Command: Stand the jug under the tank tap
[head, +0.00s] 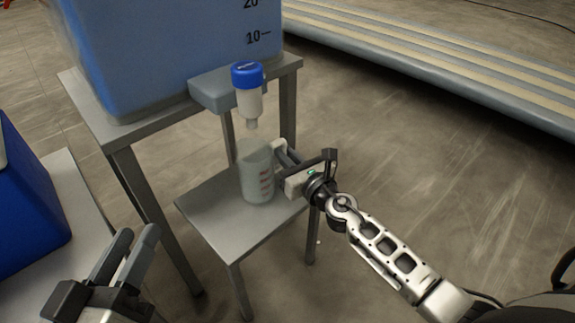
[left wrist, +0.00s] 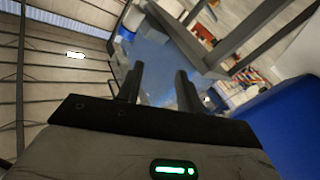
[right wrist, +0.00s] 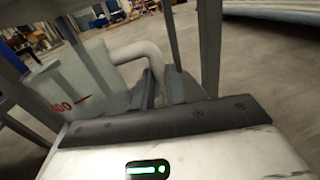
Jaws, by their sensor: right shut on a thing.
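The jug (head: 257,178) is a translucent plastic vessel with red markings. It stands upright on or just above the low grey shelf (head: 225,222), below the tank tap (head: 249,95), which has a blue top and a pale body. In the right wrist view the jug (right wrist: 75,85) shows red digits and a curved handle (right wrist: 140,52). My right gripper (head: 282,160) is at the jug's right side, shut on the handle; it also shows in the right wrist view (right wrist: 160,88). My left gripper (head: 133,250) is open and empty at lower left, apart from the jug; its fingers show in the left wrist view (left wrist: 158,85).
The blue tank (head: 165,50) with level marks sits on a grey stand (head: 115,122) above the shelf. A blue box (head: 28,205) rests on a surface at the left. The floor to the right is open up to a long striped platform (head: 440,55).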

